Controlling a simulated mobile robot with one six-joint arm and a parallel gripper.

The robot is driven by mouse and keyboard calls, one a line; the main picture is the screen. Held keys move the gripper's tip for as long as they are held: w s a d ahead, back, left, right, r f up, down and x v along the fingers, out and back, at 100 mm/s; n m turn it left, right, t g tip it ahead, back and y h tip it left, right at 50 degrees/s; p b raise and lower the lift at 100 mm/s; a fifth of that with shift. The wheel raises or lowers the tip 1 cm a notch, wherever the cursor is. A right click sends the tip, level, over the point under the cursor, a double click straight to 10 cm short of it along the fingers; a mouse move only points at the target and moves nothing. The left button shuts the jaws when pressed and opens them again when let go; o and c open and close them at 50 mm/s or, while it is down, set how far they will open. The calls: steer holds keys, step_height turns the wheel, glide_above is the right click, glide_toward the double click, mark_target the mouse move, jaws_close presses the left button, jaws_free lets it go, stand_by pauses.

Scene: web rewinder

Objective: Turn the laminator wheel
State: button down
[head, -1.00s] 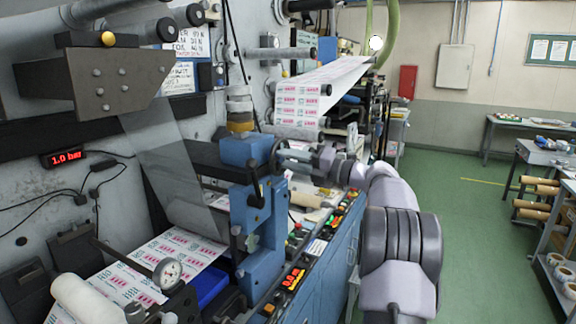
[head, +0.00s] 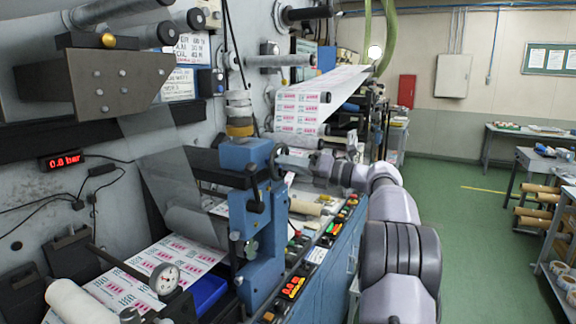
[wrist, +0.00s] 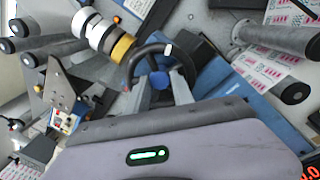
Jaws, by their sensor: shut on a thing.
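The laminator wheel is a dark handwheel (head: 275,155) on the right side of the blue laminator stand (head: 243,158). In the wrist view its dark rim (wrist: 133,61) curves around a blue hub, with a white mark on the rim's upper right. My gripper (head: 290,161) reaches it from the right and is shut on the wheel. The fingertips are small and partly hidden in the head view. In the wrist view my wrist housing covers the lower part of the wheel.
A red display (head: 62,160) at left seems to read 0.8 bar. A control panel with lit buttons (head: 325,240) runs below my arm. The green floor (head: 470,235) at right is open.

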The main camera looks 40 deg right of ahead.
steer(key=c, duration=1.4)
jaws_free()
steer(key=shift+o, duration=0.2)
steer(key=r+p+v, duration=0.1)
steer(key=p+v, duration=0.3)
steer(key=v, duration=1.3)
steer(key=shift+s+f, duration=0.25)
steer(key=shift+f, duration=0.25)
